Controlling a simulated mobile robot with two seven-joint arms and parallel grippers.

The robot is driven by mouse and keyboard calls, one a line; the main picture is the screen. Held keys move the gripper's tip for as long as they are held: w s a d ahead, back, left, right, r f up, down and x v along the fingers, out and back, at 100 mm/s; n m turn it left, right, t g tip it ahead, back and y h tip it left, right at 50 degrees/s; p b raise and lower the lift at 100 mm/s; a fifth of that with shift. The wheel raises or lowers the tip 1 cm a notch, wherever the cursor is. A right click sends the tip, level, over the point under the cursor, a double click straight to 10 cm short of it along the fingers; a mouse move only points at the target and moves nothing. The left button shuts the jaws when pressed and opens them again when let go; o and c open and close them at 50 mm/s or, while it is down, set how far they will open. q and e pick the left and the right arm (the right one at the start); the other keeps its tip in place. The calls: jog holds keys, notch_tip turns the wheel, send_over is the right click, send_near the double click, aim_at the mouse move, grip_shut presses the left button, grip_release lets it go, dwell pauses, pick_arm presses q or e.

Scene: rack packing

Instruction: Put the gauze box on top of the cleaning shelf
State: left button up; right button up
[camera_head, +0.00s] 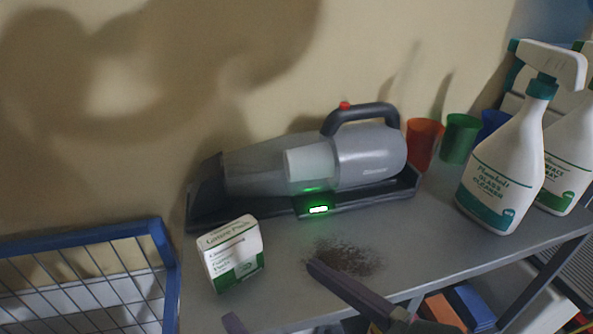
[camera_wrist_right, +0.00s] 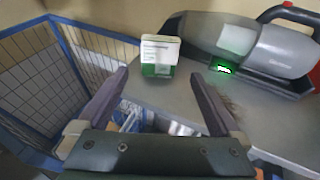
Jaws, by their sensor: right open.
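The gauze box (camera_head: 232,253), white with a green lower part, stands upright on the grey shelf top (camera_head: 424,238) near its left end. It also shows in the right wrist view (camera_wrist_right: 158,56), beyond and between the fingers. My right gripper (camera_head: 270,292) is open and empty, with one finger in front of the shelf top to the right of the box and the other finger's tip low in the picture. In the wrist view the gripper (camera_wrist_right: 158,82) has its fingers wide apart, short of the box. My left gripper is not in view.
A grey handheld vacuum (camera_head: 372,156) in a dark dock stands behind the box. A dark dirt patch (camera_head: 345,257) lies right of it. Spray bottles (camera_head: 504,160) and coloured cups (camera_head: 460,138) stand at the right. A blue wire cage (camera_head: 84,238) stands at the left.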

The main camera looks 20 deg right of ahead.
jog(key=s+d+m+g+h, duration=0.15)
jog(key=d+m+h, duration=0.35)
jog(key=m, duration=0.7)
jog(key=d+m+g+h, duration=0.25)
jog(key=d+m, duration=0.55)
jog(key=m, duration=0.4)
jog(key=s+f+m+g+y, duration=0.2)
jog(key=s+m+g, duration=0.4)
jog(key=s+m, duration=0.4)
jog(key=m, duration=0.4)
jog(key=shift+d+m, duration=0.1)
jog(key=shift+m, duration=0.2)
